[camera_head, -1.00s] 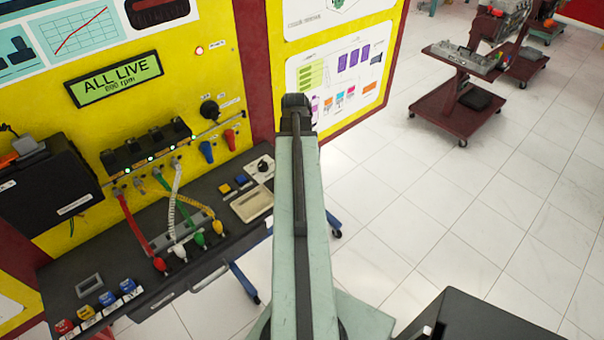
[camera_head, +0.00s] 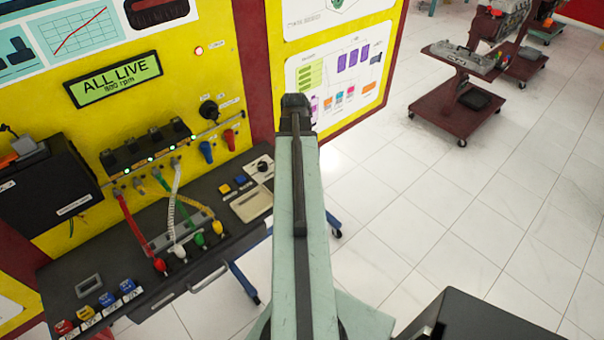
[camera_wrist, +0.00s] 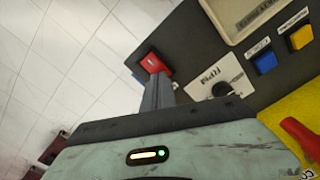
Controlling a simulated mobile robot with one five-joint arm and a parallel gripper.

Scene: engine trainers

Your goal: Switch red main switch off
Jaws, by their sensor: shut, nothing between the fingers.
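The red main switch (camera_wrist: 153,64) shows in the wrist view as a red block on the corner of the dark bench top. My gripper (camera_wrist: 155,76) is shut and empty, with its grey fingers pointing at the switch and overlapping its lower edge in the picture. I cannot tell whether they touch it, or which way the switch is set. In the head view my arm hides the switch and my fingertips. The display (camera_head: 114,79) there reads "ALL LIVE" with an rpm figure below.
Beside the switch are a round black knob on a white plate (camera_wrist: 208,95), a blue button (camera_wrist: 264,61), a yellow button (camera_wrist: 300,37) and a beige tray (camera_wrist: 235,12). Coloured cables (camera_head: 178,217) cross the bench at left. Open tiled floor lies right, with a maroon trolley (camera_head: 460,95) farther back.

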